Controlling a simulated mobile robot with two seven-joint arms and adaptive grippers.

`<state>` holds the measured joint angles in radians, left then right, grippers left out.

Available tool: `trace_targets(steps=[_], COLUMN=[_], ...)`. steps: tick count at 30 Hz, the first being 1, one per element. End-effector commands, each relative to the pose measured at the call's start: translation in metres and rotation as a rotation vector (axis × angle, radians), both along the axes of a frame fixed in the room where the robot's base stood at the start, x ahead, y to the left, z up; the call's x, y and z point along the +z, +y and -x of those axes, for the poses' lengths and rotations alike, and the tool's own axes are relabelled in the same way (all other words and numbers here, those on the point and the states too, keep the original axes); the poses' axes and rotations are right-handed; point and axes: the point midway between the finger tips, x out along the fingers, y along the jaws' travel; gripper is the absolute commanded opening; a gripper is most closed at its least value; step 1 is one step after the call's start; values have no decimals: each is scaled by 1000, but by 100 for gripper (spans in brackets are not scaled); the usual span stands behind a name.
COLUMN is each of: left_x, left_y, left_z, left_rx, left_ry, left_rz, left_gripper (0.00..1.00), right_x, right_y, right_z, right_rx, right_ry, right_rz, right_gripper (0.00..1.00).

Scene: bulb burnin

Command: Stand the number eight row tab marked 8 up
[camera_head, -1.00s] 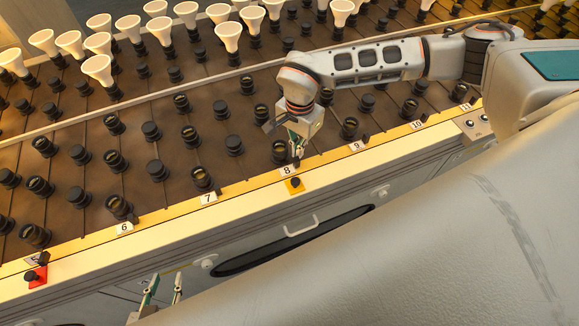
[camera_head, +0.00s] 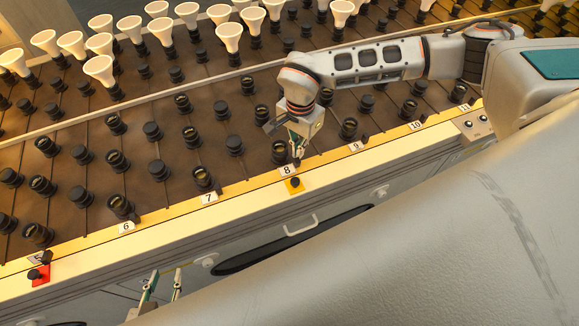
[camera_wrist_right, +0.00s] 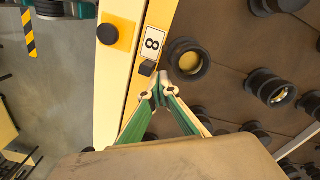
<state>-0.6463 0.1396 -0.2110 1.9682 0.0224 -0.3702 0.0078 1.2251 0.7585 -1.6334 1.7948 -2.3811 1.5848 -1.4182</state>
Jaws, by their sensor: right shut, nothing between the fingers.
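The white label marked 8 (camera_head: 287,170) sits on the yellow front edge strip of the bulb table; it also shows in the right wrist view (camera_wrist_right: 152,42). A small dark tab (camera_wrist_right: 147,68) is beside the label, on the yellow strip. I cannot tell for sure whether it lies flat or stands. My right gripper (camera_head: 298,158) is shut and empty, with its fingertips (camera_wrist_right: 160,90) close to the tab, on the side away from the label. Whether they touch is unclear. My left gripper (camera_head: 162,280) is open and empty, low in front of the table.
A dark socket (camera_wrist_right: 188,60) stands right beside the tab and label. A black button on a yellow plate (camera_head: 294,185) lies just in front of label 8. Neighbouring labels 7 (camera_head: 208,197) and 9 (camera_head: 355,147) are along the edge. White bulbs (camera_head: 100,68) stand farther back.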

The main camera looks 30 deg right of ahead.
Motion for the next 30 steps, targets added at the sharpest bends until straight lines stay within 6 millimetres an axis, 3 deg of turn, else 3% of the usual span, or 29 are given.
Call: trace_targets(steps=[30], left_x=[9], left_y=[0], left_z=[-2], left_rx=[0], left_ry=[-5], left_rz=[0], left_gripper=[32], right_x=[4], right_y=[4], right_z=[5], right_rx=[5], right_ry=[6], right_rz=[-5], right_gripper=[0])
